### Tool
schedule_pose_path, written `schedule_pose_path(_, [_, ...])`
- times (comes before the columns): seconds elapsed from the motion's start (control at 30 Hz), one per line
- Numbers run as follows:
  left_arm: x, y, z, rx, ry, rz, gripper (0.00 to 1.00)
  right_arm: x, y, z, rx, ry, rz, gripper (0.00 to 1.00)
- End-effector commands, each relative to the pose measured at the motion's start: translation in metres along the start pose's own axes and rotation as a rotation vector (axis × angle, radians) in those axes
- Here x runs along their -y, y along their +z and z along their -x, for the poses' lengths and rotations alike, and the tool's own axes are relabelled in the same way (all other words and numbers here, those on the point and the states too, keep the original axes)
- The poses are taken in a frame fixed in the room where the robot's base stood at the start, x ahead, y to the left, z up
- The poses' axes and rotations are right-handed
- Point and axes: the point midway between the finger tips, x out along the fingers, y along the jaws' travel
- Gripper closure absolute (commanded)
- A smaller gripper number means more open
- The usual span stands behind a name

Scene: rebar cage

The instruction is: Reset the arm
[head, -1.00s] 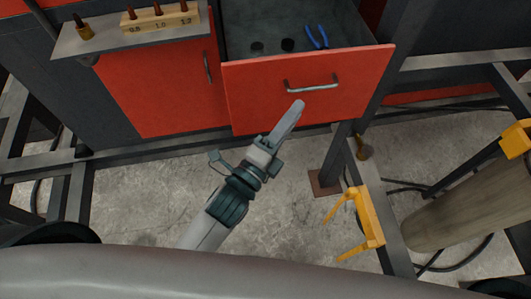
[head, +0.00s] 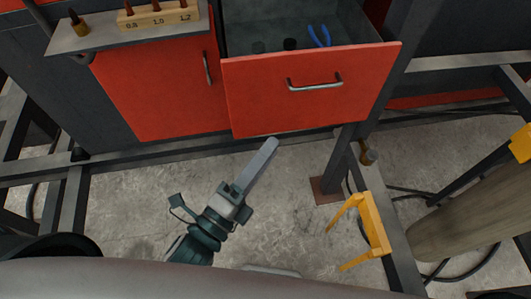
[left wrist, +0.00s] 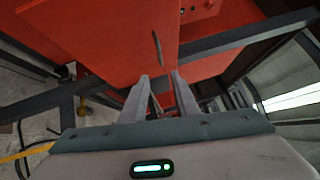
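My left gripper (head: 268,148) hangs over the concrete floor in front of the open red drawer (head: 310,95), below its front panel as seen in the head view. In the left wrist view its two fingers (left wrist: 160,82) stand apart with nothing between them, and red cabinet panels lie beyond. My right gripper is in neither view.
The drawer holds blue-handled pliers (head: 319,36). A wooden block (head: 160,15) with marked slots stands on a grey shelf (head: 100,38). Dark steel beams (head: 352,150), yellow brackets (head: 372,225) and a wooden post (head: 465,220) are to the right. Bare floor (head: 290,210) lies between.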

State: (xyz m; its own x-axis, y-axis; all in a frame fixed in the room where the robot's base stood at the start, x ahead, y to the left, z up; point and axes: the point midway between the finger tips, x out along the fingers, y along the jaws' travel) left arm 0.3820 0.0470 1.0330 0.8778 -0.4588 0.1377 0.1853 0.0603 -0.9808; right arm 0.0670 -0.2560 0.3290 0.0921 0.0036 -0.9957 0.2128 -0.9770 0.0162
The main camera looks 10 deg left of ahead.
Motion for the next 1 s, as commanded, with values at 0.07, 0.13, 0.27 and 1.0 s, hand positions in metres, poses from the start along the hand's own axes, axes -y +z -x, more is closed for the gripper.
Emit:
schedule_pose_path(0.07, [0.000,0.000,0.000,0.000,0.000,0.000,0.72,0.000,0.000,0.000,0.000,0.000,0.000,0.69])
schedule_pose_path(0.13, [0.000,0.000,0.000,0.000,0.000,0.000,0.72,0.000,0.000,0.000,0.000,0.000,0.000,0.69])
schedule_pose_path(0.27, [0.000,0.000,0.000,0.000,0.000,0.000,0.72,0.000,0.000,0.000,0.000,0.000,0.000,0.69])
schedule_pose_path(1.0, [-0.254,0.000,0.015,0.091,0.422,0.389,0.72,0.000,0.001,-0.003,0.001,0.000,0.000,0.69])
